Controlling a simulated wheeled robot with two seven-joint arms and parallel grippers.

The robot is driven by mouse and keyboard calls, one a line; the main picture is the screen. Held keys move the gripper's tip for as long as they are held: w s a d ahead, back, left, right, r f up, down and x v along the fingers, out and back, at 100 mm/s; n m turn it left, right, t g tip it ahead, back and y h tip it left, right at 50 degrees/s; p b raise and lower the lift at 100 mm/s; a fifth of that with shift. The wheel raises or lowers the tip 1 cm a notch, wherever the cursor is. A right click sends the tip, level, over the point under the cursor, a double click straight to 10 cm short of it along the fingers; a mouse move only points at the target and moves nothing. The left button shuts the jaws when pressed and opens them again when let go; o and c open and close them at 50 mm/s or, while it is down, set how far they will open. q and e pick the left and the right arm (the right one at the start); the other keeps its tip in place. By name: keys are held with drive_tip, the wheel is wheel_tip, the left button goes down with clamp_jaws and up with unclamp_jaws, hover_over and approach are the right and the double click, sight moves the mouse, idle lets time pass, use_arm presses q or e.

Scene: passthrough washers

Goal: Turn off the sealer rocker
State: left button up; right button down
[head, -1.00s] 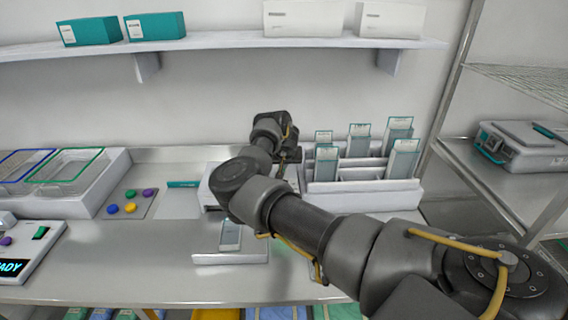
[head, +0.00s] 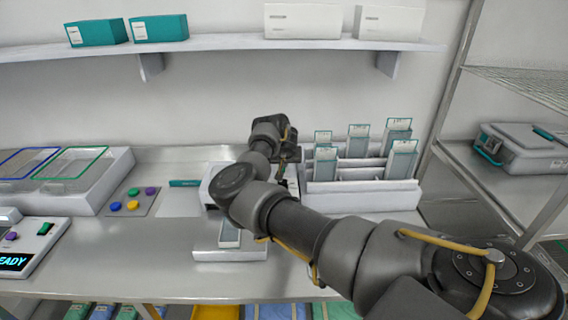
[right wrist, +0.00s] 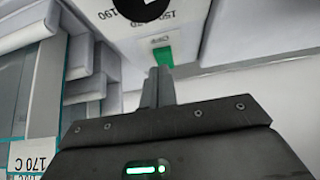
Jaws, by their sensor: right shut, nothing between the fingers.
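The sealer is a white box (head: 212,186) on the bench, mostly hidden behind my right arm in the head view. In the right wrist view its white face (right wrist: 190,30) carries a black dial with temperature numbers and a small green rocker (right wrist: 163,57). A short label sits beside the rocker, too small to read surely. My right gripper (right wrist: 158,78) is shut and empty, its fingertips just short of the rocker in the picture; I cannot tell whether they touch it. In the head view the right gripper (head: 283,182) points down beside the sealer. My left gripper is not in view.
A white rack (head: 362,186) of upright pouches stands close right of the gripper; it also fills the left of the right wrist view (right wrist: 85,75). A white tray (head: 230,254) lies in front. A device reading READY (head: 25,250) stands at far left.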

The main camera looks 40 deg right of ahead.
drive_tip(key=shift+s+r, duration=0.15)
drive_tip(key=shift+r, duration=0.25)
drive_tip(key=shift+f, duration=0.15)
drive_tip(key=shift+r+p, duration=0.3)
drive_tip(key=shift+p, duration=0.2)
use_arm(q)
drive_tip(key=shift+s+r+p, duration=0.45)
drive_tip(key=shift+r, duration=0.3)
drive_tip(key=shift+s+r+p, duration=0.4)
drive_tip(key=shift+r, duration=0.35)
use_arm(e)
drive_tip(key=s+f+v, duration=0.1)
drive_tip(key=v, duration=1.1)
drive_tip(key=shift+a+r, duration=0.2)
drive_tip(key=shift+a, duration=0.3)
drive_tip(key=shift+s, duration=0.15)
